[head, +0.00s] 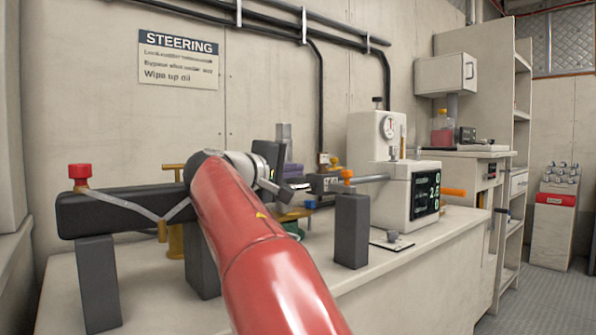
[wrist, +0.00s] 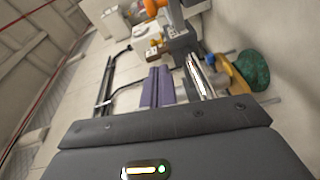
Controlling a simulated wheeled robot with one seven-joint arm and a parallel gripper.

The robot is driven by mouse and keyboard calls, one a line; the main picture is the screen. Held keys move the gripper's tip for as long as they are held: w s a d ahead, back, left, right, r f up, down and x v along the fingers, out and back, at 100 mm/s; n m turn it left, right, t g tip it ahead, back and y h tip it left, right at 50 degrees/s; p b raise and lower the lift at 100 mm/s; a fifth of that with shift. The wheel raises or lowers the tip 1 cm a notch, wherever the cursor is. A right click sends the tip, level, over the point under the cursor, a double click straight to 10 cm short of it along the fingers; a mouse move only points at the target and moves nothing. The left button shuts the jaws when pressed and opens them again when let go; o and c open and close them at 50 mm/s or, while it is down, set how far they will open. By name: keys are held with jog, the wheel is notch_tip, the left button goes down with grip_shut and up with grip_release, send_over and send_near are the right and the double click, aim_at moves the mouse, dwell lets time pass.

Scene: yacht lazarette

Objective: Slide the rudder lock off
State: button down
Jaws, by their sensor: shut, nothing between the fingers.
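My gripper (head: 298,187) is at the end of my red arm, over the bench among the steering parts. It is shut and empty. A steel rod (head: 371,178) with an orange knob (head: 347,174) runs from the white box towards a dark fitting (head: 324,184), just right of my gripper. Purple parts (head: 293,170) stand behind my gripper and also show in the wrist view (wrist: 157,88). I cannot tell which part is the rudder lock; my arm hides part of the mechanism.
A dark beam (head: 110,209) with a red cap (head: 80,171) is at left, on dark posts. A dark block (head: 351,231) stands in front of the rod. A white box with a display (head: 425,195) stands at right. The bench front (head: 400,268) is clear.

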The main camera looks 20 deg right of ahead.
jog(key=w+d, duration=0.1)
jog(key=d, duration=0.8)
jog(key=shift+w+f+b, duration=0.15)
jog(key=shift+f+b, duration=0.2)
jog(key=shift+f, duration=0.1)
